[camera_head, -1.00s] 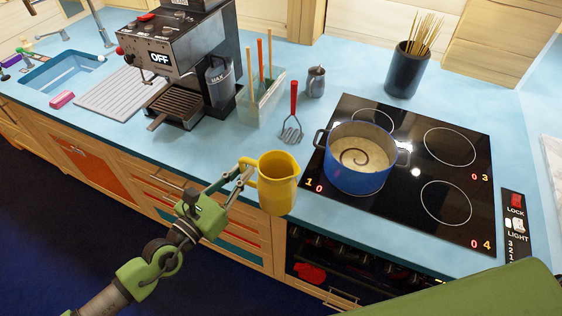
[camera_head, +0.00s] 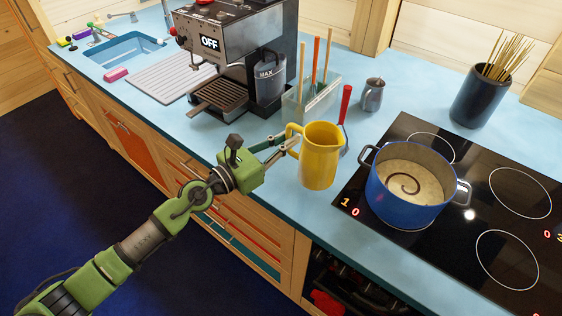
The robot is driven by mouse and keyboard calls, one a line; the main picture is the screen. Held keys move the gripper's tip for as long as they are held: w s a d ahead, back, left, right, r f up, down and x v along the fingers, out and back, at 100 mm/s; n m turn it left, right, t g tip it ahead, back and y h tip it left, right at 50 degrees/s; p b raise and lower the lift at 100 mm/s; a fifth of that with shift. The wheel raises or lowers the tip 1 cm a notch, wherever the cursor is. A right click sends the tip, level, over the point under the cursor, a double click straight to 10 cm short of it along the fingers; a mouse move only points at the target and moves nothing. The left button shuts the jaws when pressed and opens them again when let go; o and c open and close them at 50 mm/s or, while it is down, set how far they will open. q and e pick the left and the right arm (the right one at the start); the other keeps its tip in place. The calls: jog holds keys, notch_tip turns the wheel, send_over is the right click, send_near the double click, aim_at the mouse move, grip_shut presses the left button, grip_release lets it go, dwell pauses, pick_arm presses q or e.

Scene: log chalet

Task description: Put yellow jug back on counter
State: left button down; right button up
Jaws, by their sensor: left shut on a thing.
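The yellow jug (camera_head: 321,158) is upright near the front of the blue counter (camera_head: 352,241), left of the cooktop. My left gripper (camera_head: 291,141) comes in from the left and is shut on the jug's handle side. The jug's base appears over the counter top, but I cannot tell whether it touches. My right gripper does not show.
A blue pot (camera_head: 409,186) of creamy food stands on the black cooktop (camera_head: 462,247) right of the jug. A coffee machine (camera_head: 247,60), a utensil holder (camera_head: 309,98), a red-handled masher (camera_head: 346,101) and a small metal pitcher (camera_head: 373,95) stand behind. Counter in front of the coffee machine is clear.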

pick_arm(q)
jog(key=w+f+b, duration=0.1)
jog(key=f, duration=0.2)
jog(key=w+a+f+b, duration=0.1)
jog(key=w+f+b, duration=0.1)
jog(key=w+a+f+b, duration=0.1)
jog(key=f+b, duration=0.1)
jog(key=f, duration=0.1)
jog(key=shift+w+f, duration=0.3)
jog(key=shift+w, duration=0.1)
jog(key=shift+f, duration=0.1)
jog(key=shift+f+b, duration=0.15)
jog(key=shift+b, duration=0.25)
jog(key=c, duration=2.1)
grip_release()
jog(key=shift+c, duration=0.2)
